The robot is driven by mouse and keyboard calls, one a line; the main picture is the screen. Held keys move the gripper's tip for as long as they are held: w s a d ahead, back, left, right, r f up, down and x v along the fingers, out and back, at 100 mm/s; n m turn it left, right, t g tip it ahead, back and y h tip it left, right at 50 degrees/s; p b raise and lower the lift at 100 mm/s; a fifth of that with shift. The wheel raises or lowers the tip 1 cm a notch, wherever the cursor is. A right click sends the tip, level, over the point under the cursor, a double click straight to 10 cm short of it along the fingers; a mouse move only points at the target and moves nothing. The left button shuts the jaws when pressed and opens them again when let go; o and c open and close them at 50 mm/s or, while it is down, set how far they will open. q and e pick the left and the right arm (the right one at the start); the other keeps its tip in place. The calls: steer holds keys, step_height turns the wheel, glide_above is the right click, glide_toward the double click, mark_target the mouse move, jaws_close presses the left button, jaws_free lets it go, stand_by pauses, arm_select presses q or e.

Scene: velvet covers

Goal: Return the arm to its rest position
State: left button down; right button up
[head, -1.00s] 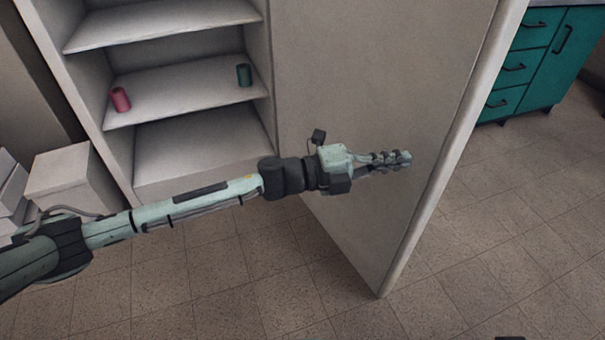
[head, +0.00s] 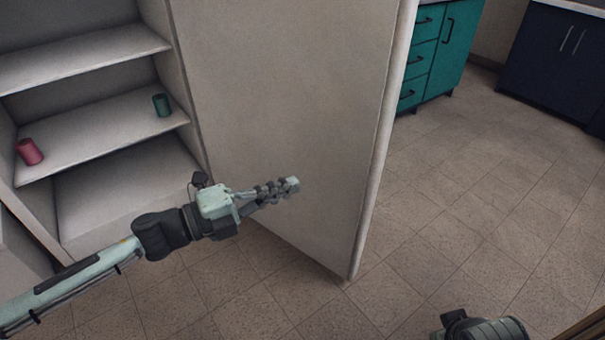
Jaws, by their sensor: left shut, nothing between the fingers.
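My left arm reaches in from the lower left of the head view. Its gripper (head: 288,187) is shut and empty. In the picture it lies in front of the cabinet's open door (head: 290,90); I cannot tell how large the gap between them is. Part of my right arm (head: 480,328) shows at the bottom edge on the right, but its fingers are out of view.
The open cabinet (head: 110,210) holds a pink spool (head: 29,151) and a green spool (head: 162,105) on its middle shelf. Teal drawers (head: 425,60) and a dark blue cabinet (head: 550,60) stand at the back. The tiled floor (head: 480,200) on the right is clear.

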arm_select(q)
steer(key=w+a+f+n+t+y+p, duration=0.1)
steer(key=a+f+n+t+y, duration=0.3)
steer(key=a+n+y, duration=0.5)
steer(key=w+a+f+n+t+y+p, duration=0.15)
steer(key=a+f+n+y, duration=0.4)
steer(key=n, duration=0.55)
arm_select(e)
steer(key=a+x, duration=0.1)
steer(key=x, duration=0.5)
steer(key=shift+f+p, duration=0.45)
steer(key=shift+f, duration=0.05)
steer(key=shift+a, duration=0.1)
steer(key=shift+c, duration=0.7)
arm_select(q)
steer(key=s+a+f+n+g+y, duration=0.1)
steer(key=s+a+f+n+g, duration=0.3)
steer(key=s+f, duration=0.4)
steer(key=s+a+f+n+g+y, duration=0.2)
steer(key=s+a+f+n+g, duration=0.3)
steer(key=s+f, duration=0.4)
steer(key=s+a+g, duration=0.1)
steer(key=s+a, duration=0.1)
steer(key=s, duration=0.4)
steer(key=shift+s+a, duration=0.3)
steer(key=shift+a, duration=0.05)
arm_select(e)
steer(key=shift+s, duration=0.1)
